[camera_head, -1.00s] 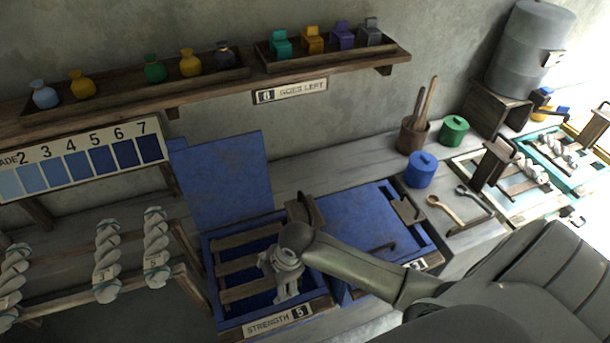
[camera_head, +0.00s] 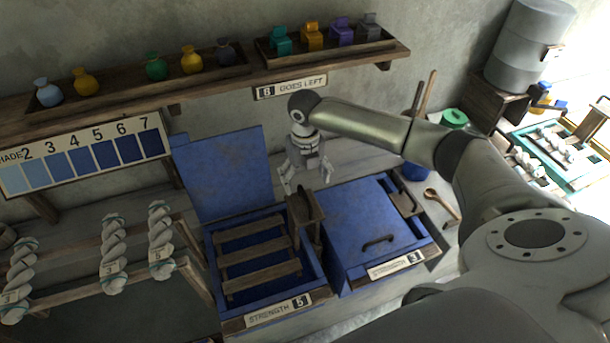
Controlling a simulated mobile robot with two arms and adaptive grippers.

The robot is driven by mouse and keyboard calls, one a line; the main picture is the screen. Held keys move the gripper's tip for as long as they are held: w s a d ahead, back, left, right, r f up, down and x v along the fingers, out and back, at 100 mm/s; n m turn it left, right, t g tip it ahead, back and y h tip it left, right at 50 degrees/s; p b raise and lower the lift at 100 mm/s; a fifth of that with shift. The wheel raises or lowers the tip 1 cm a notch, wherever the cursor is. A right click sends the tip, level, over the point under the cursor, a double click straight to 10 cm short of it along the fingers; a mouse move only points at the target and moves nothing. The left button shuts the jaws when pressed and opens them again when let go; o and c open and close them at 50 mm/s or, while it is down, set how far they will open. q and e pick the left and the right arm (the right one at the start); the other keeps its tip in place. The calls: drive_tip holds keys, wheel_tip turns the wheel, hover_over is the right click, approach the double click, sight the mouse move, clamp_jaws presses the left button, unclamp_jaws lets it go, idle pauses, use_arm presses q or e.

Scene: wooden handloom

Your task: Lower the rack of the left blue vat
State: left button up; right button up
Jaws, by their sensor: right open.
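The left blue vat (camera_head: 222,318) stands with its blue lid (camera_head: 225,180) raised at the back, and its front label reads STRENGTH 5. Its rack of wooden slats (camera_head: 255,257) lies across the opening, with dark blue showing between the slats. A brown wooden block with an upright post (camera_head: 306,210) stands at the vat's right edge. My right gripper (camera_head: 308,184) is open and empty, fingers pointing down, just above and behind this block; whether it touches cannot be told. My left gripper is out of view.
A second blue vat (camera_head: 355,225), labelled STRENGTH 3, is closed by a handled lid on the right. White skeins (camera_head: 161,240) hang on a rack at left. A wall shelf (camera_head: 200,92) with jars and a shade card (camera_head: 85,160) are behind. My arm hides part of the bench.

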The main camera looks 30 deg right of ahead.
sight(305, 195)
wheel_tip(305, 195, down, 8)
drive_tip(key=b, duration=0.6)
drive_tip(key=shift+r, duration=0.25)
drive_tip(key=shift+f, duration=0.2)
drive_tip(key=shift+f, duration=0.2)
clamp_jaws()
drive_tip(key=shift+s+f+b, duration=0.1)
drive_tip(key=shift+f+b, duration=5.3)
drive_tip(key=shift+f, duration=3.85)
drive_tip(key=shift+a, duration=0.1)
